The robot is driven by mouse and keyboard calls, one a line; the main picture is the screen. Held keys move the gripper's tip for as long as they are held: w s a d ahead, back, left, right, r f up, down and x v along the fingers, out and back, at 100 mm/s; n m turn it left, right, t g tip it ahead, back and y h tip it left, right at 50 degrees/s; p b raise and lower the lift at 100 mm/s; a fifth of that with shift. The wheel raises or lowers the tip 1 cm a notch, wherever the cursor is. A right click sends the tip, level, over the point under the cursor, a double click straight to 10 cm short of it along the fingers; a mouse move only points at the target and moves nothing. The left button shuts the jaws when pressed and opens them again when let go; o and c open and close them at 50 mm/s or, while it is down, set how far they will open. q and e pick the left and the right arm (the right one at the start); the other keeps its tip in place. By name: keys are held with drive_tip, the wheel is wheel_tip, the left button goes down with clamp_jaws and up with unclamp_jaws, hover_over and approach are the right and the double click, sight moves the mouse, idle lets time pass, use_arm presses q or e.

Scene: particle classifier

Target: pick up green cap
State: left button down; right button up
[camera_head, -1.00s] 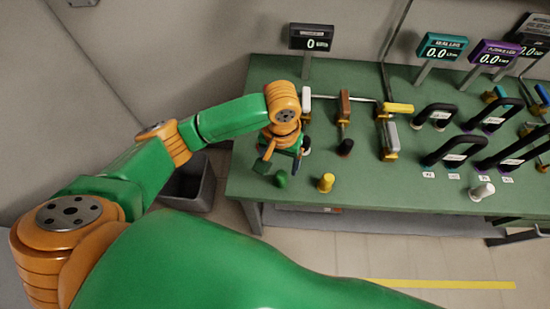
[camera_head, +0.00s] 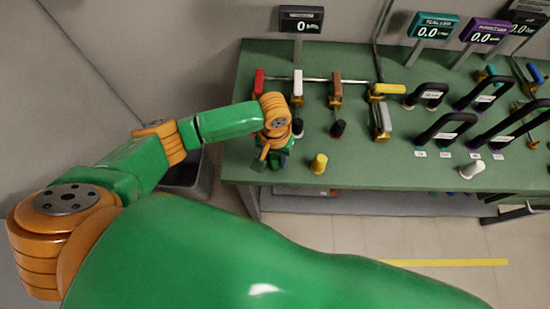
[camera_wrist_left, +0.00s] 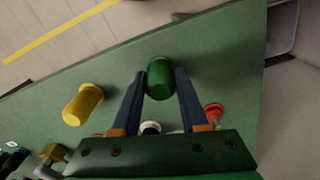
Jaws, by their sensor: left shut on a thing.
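The green cap (camera_wrist_left: 159,78) is a short rounded cylinder over the green table in the left wrist view. My left gripper (camera_wrist_left: 160,84) is shut on it, with one dark finger on each side. I cannot tell whether the cap touches the table. In the head view my left gripper (camera_head: 272,161) is at the table's front left corner, and the cap there is hard to tell from the gripper. My right gripper is not in view.
A yellow cap (camera_head: 319,163) stands just right of my left gripper on the green table (camera_head: 370,176). A white cap (camera_head: 471,169) stands farther right. Valve handles, including a red one (camera_head: 259,81), line pipes behind. Black hoop handles (camera_head: 447,131) fill the right side.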

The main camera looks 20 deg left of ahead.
sight(275, 157)
use_arm(q)
drive_tip(key=shift+r, duration=0.25)
wheel_tip(275, 157, up, 3)
drive_tip(key=shift+f, duration=0.1)
drive_tip(key=s+d+r+p, duration=0.1)
drive_tip(key=s+d+r, duration=0.6)
drive_tip(key=d, duration=0.5)
wheel_tip(275, 157, up, 3)
drive_tip(key=shift+f+p, duration=0.15)
drive_tip(key=shift+p, duration=0.15)
wheel_tip(275, 157, up, 5)
drive_tip(key=p, duration=0.6)
drive_tip(key=shift+f, duration=0.2)
